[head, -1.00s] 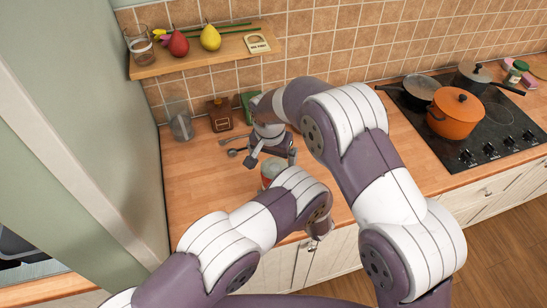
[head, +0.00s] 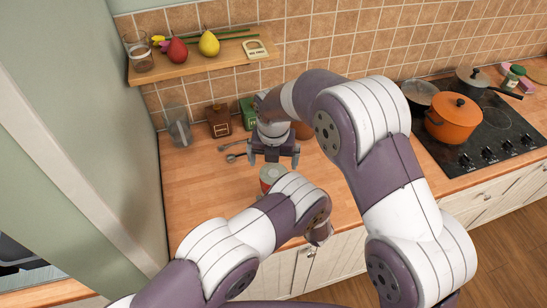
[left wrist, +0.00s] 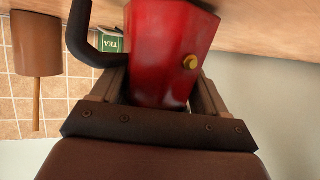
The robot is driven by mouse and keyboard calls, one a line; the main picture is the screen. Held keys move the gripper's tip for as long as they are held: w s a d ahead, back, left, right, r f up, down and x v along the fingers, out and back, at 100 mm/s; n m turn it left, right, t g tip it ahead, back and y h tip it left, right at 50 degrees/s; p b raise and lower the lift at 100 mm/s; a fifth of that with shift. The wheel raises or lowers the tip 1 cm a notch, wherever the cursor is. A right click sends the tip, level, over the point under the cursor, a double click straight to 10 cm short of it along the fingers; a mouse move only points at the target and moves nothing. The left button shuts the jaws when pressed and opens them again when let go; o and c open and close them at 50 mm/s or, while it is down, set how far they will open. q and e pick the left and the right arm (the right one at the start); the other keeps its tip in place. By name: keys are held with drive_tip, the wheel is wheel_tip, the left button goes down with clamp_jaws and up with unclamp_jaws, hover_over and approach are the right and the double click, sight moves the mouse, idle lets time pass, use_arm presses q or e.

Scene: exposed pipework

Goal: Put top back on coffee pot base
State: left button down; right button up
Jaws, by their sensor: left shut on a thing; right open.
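The red coffee pot base (head: 268,174) stands on the wooden counter in the head view, partly hidden by my left forearm. In the left wrist view, which is upside down, its red faceted body (left wrist: 165,45) shows a brass valve and a black curved handle on the left. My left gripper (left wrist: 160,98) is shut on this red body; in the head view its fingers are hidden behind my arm. My right gripper (head: 274,160) is open and empty, pointing down just behind the base. I cannot make out the coffee pot top in either current view.
Metal spoons (head: 233,157) lie left of my right gripper. A brown canister (head: 219,121), a green tea box (head: 248,113) and a glass jar (head: 179,128) stand along the back. A wooden shelf (head: 200,66) hangs above. An orange pot (head: 453,120) sits on the hob. Left counter is clear.

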drive_tip(key=shift+n, duration=0.5)
drive_tip(key=f, duration=0.4)
drive_tip(key=w+f, duration=0.1)
drive_tip(key=f, duration=0.7)
drive_tip(key=shift+w, duration=0.4)
drive_tip(key=shift+c, duration=0.3)
drive_tip(key=shift+r, duration=0.1)
drive_tip(key=c, duration=0.9)
drive_tip(key=o, duration=1)
drive_tip(key=shift+c, duration=0.2)
